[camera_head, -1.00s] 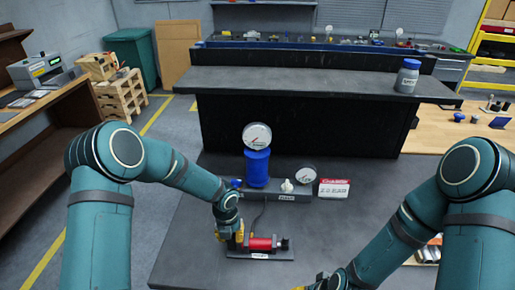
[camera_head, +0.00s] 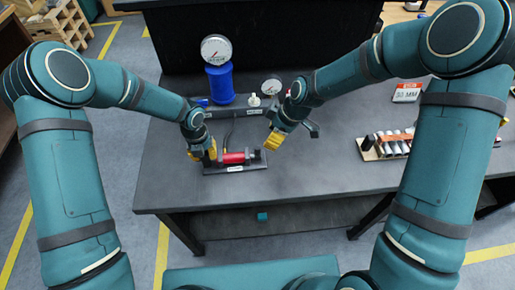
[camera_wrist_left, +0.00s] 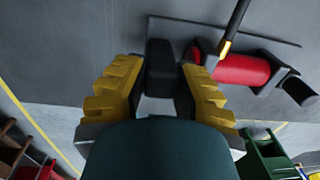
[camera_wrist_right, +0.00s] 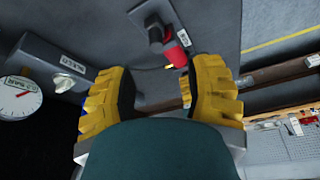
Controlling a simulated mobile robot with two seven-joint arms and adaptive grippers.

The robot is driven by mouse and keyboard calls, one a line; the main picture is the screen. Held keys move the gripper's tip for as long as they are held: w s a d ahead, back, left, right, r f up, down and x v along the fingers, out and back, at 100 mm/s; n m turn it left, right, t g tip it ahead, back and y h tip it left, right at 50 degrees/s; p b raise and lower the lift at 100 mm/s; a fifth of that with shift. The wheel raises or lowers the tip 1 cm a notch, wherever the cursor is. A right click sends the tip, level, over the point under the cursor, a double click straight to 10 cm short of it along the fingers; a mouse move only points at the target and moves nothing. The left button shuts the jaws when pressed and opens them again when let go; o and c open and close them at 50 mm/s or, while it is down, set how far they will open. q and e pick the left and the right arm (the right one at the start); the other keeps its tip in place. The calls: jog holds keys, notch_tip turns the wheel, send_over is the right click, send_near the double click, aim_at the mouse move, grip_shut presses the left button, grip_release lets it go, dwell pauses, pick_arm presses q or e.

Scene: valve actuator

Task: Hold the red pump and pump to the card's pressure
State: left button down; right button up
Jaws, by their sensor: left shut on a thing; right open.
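The red pump (camera_head: 234,157) lies on a dark base plate (camera_head: 222,169) on the bench. My left gripper (camera_head: 206,152) is shut on the black end block of the pump (camera_wrist_left: 160,68), with the red barrel beside it in the left wrist view (camera_wrist_left: 240,69). The pump's black handle end (camera_wrist_left: 300,91) is at the opposite end. My right gripper (camera_head: 273,139) is open and empty, just right of the handle end; in the right wrist view the handle end (camera_wrist_right: 154,33) lies beyond its fingers.
A large gauge (camera_head: 216,50) tops a blue cylinder (camera_head: 220,84). The bench front is clear.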

aim_at(259, 148)
jog(key=shift+n, duration=0.7)
jog(key=x, duration=0.7)
jog(key=w+x, duration=0.1)
jog(key=x, duration=0.2)
jog(key=shift+a+f, duration=0.15)
jog(key=shift+a, duration=0.2)
grip_shut()
